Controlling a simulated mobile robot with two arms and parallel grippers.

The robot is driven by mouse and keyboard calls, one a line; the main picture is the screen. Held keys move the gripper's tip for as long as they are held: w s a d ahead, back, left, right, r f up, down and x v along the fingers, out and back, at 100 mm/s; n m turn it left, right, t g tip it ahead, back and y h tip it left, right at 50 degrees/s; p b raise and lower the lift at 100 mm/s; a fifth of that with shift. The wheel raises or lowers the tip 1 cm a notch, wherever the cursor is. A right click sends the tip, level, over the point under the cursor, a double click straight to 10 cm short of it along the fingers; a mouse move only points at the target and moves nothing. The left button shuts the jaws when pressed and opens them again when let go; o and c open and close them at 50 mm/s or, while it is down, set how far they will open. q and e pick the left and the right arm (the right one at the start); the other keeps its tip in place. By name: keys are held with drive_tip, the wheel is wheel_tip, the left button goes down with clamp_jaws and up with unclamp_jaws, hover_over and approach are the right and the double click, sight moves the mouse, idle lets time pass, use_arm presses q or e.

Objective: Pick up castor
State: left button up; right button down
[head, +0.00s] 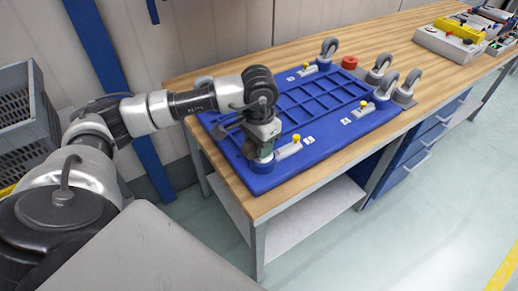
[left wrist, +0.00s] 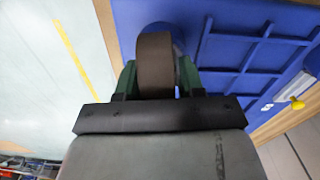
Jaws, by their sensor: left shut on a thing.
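My left gripper (head: 262,150) points down at the near left corner of the blue tray (head: 335,134) on the workbench. It is shut on a castor, whose dark wheel (left wrist: 155,62) shows between the green fingers in the left wrist view. In the head view the gripper mostly hides this castor. The castor is at the tray's corner; I cannot tell whether it still touches the tray. Other grey castors stand at the tray's far side: one at the back (head: 329,48), one at the right (head: 378,66) and one nearer the right corner (head: 407,84). My right gripper is not in view.
White clamps with yellow knobs (head: 296,139) stand on the tray around its empty compartments. A red round part (head: 349,62) is behind it. The wooden bench top (head: 385,38) has free room at the back; tool boxes (head: 450,43) stand at the far right.

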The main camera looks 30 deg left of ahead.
use_arm(q)
clamp_jaws()
drive_tip(key=shift+r, duration=0.15)
wheel_tip(320, 180, up, 4)
drive_tip(key=shift+w+f+b, duration=0.1)
drive_tip(key=shift+b, duration=0.65)
drive_tip(key=w+d+r+b, duration=0.2)
drive_tip(key=w+d+r, duration=0.4)
drive_tip(key=w, duration=0.3)
drive_tip(key=shift+w+r, duration=0.4)
drive_tip(key=shift+r, duration=0.1)
